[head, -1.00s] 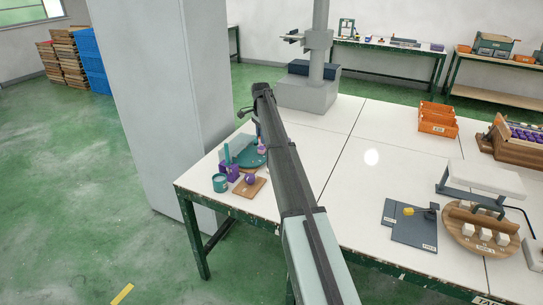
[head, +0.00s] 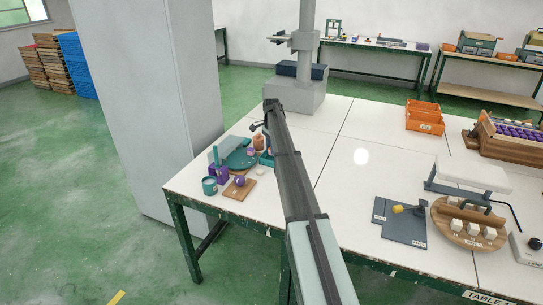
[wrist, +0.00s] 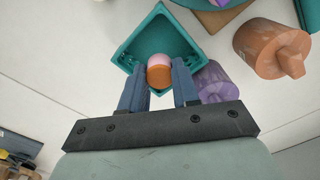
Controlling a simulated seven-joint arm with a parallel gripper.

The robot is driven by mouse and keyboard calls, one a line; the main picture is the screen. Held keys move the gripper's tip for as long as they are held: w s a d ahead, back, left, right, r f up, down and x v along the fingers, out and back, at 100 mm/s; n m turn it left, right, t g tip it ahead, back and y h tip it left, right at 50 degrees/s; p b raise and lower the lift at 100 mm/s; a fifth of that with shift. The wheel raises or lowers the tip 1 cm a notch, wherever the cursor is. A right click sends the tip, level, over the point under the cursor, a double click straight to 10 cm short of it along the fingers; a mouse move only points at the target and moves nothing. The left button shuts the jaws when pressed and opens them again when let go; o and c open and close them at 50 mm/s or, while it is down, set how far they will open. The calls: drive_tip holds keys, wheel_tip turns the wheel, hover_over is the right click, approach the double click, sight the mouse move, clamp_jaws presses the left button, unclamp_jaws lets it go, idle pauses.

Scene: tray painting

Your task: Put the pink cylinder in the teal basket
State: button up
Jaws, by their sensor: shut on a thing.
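In the wrist view my gripper (wrist: 158,78) is shut on the pink cylinder (wrist: 158,60), which shows a pink top and an orange face between the two blue-grey fingers. The held cylinder appears over the open teal basket (wrist: 134,52), a square-walled container whose inside shows around and beyond it. I cannot tell whether the cylinder touches the basket floor. In the head view the teal basket (head: 266,160) shows just left of my arm, partly hidden by it. My gripper and the held cylinder are not clear in the head view.
A purple cylinder (wrist: 214,82) and a brown-orange knobbed cylinder (wrist: 268,48) stand right of the basket in the wrist view.

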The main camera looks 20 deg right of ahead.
drive_tip(key=shift+f, duration=2)
drive_tip(key=shift+f, duration=0.1)
drive_tip(key=o, duration=1)
wheel_tip(320, 180, up, 12)
drive_tip(key=shift+r, duration=0.15)
